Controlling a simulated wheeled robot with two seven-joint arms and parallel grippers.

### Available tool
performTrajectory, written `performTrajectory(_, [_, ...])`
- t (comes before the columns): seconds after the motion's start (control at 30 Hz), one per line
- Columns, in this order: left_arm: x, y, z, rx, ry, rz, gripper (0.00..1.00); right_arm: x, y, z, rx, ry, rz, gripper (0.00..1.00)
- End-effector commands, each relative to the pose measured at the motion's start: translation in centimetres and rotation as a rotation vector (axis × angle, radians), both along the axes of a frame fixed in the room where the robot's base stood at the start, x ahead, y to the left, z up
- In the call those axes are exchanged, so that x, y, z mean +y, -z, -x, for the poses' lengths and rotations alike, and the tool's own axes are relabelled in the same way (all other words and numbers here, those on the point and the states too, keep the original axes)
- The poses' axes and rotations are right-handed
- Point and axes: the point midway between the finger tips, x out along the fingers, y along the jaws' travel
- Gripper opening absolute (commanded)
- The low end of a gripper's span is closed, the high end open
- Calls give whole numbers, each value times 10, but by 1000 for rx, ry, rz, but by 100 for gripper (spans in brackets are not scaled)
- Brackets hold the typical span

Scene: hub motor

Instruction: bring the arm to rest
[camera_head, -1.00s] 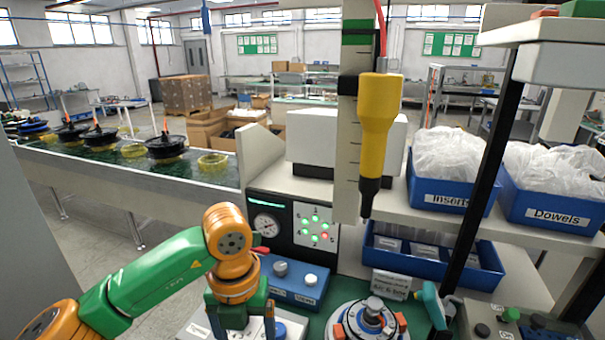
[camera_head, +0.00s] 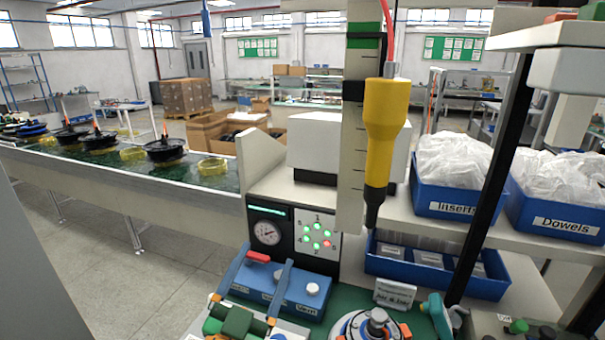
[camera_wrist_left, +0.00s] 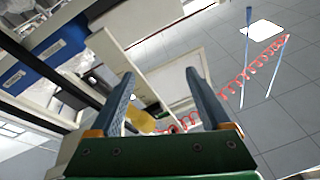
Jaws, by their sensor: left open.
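My left gripper (camera_head: 266,256) is low in the head view, its two fingers pointing up and apart in front of the blue button box (camera_head: 300,292). It is open with nothing between the fingers. In the left wrist view its fingers (camera_wrist_left: 160,77) also stand wide apart, with part of a yellow tool (camera_wrist_left: 139,119) and a red coiled hose showing beyond them. Most of the left arm is below the head view's lower edge. My right gripper is not seen.
A yellow tool (camera_head: 384,130) hangs before a pale column. A round fixture (camera_head: 374,328) stands on the green bench mat. Blue bins (camera_head: 448,203) stand at right. A gauge panel (camera_head: 293,235) is behind my gripper. A conveyor (camera_head: 150,182) runs at left.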

Motion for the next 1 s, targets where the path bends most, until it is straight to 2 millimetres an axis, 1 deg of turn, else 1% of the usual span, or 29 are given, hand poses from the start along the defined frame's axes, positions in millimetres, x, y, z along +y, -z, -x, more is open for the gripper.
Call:
performTrajectory(0.03, [25, 44, 1, 186, -90, 32, 81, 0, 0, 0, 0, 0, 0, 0])
performTrajectory(0.07, [40, 70, 5, 301, -140, 43, 81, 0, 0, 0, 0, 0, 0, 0])
performTrajectory(0.1, [55, 104, 14, 443, -192, 50, 81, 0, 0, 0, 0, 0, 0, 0])
performTrajectory(0.17, [71, 147, 34, 634, -250, 52, 81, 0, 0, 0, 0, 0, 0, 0])
performTrajectory(0.2, [79, 171, 50, 747, -275, 49, 81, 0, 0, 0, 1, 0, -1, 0])
performTrajectory(0.23, [84, 188, 63, 825, -291, 46, 81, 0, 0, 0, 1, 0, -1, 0])
performTrajectory(0.27, [88, 202, 76, 898, -301, 41, 81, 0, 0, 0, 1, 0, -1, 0])
performTrajectory(0.3, [92, 219, 93, 993, -314, 35, 81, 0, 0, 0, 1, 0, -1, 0])
performTrajectory(0.37, [96, 240, 120, 1122, -323, 25, 81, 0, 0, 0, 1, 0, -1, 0])
performTrajectory(0.4, [98, 252, 138, 1203, -325, 16, 81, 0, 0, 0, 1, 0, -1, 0])
performTrajectory(0.47, [101, 267, 165, 1317, -324, 2, 81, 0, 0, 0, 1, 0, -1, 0])
performTrajectory(0.5, [102, 275, 183, 1390, -322, -6, 81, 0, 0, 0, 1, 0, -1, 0])
performTrajectory(0.57, [103, 285, 211, 1499, -312, -23, 81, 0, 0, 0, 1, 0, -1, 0])
performTrajectory(0.6, [103, 289, 229, 1569, -303, -32, 81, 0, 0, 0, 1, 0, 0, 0])
performTrajectory(0.63, [102, 305, 230, 1585, -300, -37, 81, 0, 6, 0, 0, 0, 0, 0])
performTrajectory(0.7, [101, 340, 225, 1596, -302, -41, 81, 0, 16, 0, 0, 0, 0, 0])
performTrajectory(0.77, [101, 367, 224, 1608, -301, -46, 81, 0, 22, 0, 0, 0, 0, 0])
performTrajectory(0.8, [101, 386, 224, 1616, -301, -49, 81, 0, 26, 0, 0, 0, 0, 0])
performTrajectory(0.83, [100, 401, 225, 1622, -300, -51, 81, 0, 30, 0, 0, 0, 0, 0])
performTrajectory(0.87, [100, 416, 227, 1629, -300, -53, 81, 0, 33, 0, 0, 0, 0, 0])
performTrajectory(0.9, [100, 438, 229, 1638, -300, -57, 81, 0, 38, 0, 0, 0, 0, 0])
performTrajectory(0.97, [101, 471, 236, 1653, -298, -63, 81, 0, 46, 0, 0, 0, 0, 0])
performTrajectory(1.0, [102, 495, 243, 1665, -299, -67, 81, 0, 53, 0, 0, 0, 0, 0])
